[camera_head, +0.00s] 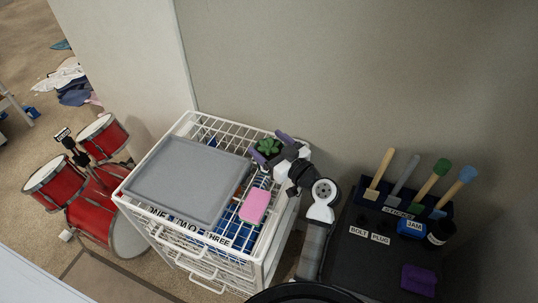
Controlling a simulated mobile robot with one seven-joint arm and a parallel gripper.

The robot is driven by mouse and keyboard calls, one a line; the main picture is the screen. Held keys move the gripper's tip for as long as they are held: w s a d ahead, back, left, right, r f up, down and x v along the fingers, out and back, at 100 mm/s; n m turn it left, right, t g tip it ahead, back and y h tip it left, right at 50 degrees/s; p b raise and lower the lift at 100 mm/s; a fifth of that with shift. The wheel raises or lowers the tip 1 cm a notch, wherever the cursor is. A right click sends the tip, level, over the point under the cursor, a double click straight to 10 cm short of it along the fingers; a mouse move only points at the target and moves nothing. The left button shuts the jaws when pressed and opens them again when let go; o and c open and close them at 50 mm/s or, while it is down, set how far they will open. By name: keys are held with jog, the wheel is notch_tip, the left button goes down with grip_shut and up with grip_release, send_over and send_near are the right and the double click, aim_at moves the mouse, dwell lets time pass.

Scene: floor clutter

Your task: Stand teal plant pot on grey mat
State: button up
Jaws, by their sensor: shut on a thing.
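The grey mat (188,178) lies flat on top of a white wire drawer unit, and its surface is bare. My gripper (270,147) is over the back right corner of the unit, right of the mat. Its purple fingers are shut on the plant pot, one on each side. The pot's green leafy plant (268,146) shows between the fingers. The pot's body is mostly hidden, so its teal colour and its exact height above the wire top cannot be told.
A pink block (255,205) lies on the wire unit (190,124), right of the mat. A dark bench (375,262) with upright coloured-handled tools and small jars stands at right. Red drums (88,205) stand on the floor at left. A wall rises close behind the unit.

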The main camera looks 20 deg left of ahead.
jog(key=shift+f+p, duration=0.3)
jog(key=shift+f, duration=2.2)
jog(key=shift+f, duration=0.15)
jog(key=o, duration=1.3)
jog(key=shift+c, duration=0.2)
